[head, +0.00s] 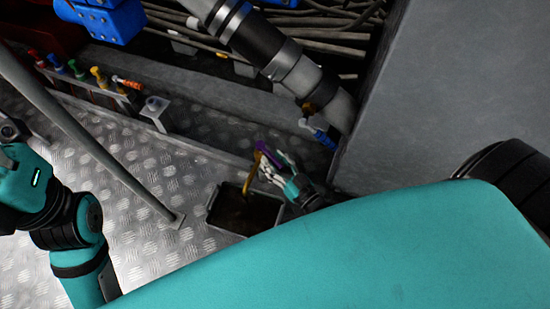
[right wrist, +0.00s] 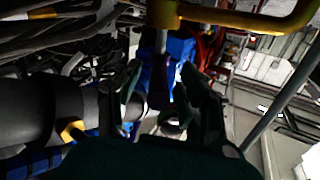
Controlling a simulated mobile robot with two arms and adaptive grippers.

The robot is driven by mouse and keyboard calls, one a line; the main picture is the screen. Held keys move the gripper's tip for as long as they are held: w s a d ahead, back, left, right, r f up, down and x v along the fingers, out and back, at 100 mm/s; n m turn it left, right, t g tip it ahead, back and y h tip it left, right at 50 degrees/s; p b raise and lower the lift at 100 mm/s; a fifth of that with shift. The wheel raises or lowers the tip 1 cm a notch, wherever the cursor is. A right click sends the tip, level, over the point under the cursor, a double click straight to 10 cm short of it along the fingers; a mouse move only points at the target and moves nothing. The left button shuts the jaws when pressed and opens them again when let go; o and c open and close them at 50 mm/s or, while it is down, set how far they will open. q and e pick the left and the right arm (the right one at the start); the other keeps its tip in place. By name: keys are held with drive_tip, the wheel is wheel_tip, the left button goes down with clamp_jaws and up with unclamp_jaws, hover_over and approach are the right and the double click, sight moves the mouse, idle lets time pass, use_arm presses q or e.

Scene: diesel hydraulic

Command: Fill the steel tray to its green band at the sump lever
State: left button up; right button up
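The steel tray (head: 211,213) sits on the checker-plate floor, low in the middle of the head view. Its inside is dark; I cannot tell the liquid level, and no green band shows. A yellow bent spout (head: 251,178) reaches down over the tray, and shows at the top of the right wrist view (right wrist: 245,24). The purple sump lever (head: 266,150) is beside the spout. In the right wrist view the lever (right wrist: 158,88) stands between the fingers of my right gripper (right wrist: 163,90), which are apart with gaps on both sides. My left gripper (head: 8,130) is partly cut off at the left edge.
A row of coloured handles (head: 85,72) stands on a rail at upper left. A thick grey pipe (head: 285,62) with a blue-handled valve (head: 318,135) slopes down behind. A grey panel (head: 450,90) fills the right. A thin post (head: 100,150) crosses the open floor left of the tray.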

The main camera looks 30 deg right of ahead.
sight(275, 161)
drive_tip(key=shift+r, duration=0.1)
wheel_tip(275, 161, up, 10)
drive_tip(key=shift+f, duration=0.1)
idle(0.4)
